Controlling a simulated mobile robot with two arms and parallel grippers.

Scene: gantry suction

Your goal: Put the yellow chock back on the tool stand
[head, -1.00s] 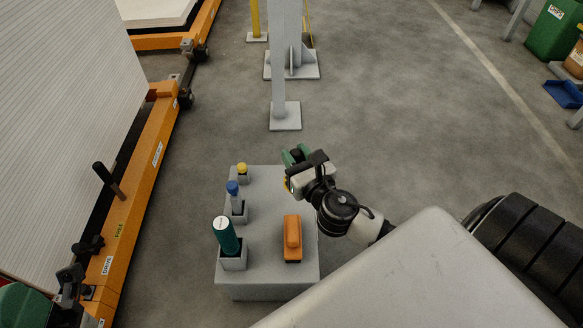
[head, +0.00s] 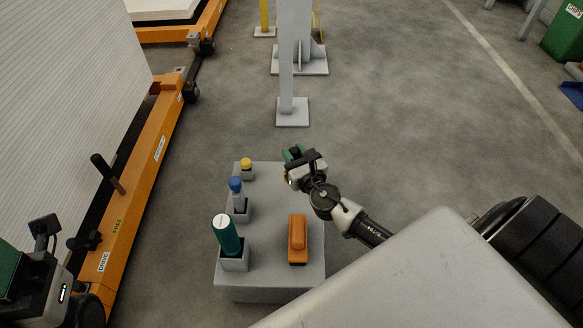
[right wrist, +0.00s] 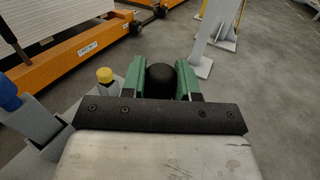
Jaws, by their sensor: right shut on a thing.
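My right gripper (head: 292,154) is over the far right corner of the grey tool stand (head: 270,220). Its green fingers are shut on a black rounded knob, which shows between them in the right wrist view (right wrist: 161,82). A sliver of yellow, seemingly the yellow chock (head: 286,178), shows beside and below the gripper; the rest is hidden behind the gripper. I cannot tell whether the chock touches the stand. My left gripper (head: 14,270) is partly in view at the lower left edge, with its fingertips unclear.
On the stand are a green cylinder (head: 226,234), a blue-topped tool (head: 236,188) and a yellow-capped tool (head: 246,163) in sockets, and an orange block (head: 297,240). An orange frame with a white panel (head: 70,85) stands left. A grey post (head: 286,60) stands behind.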

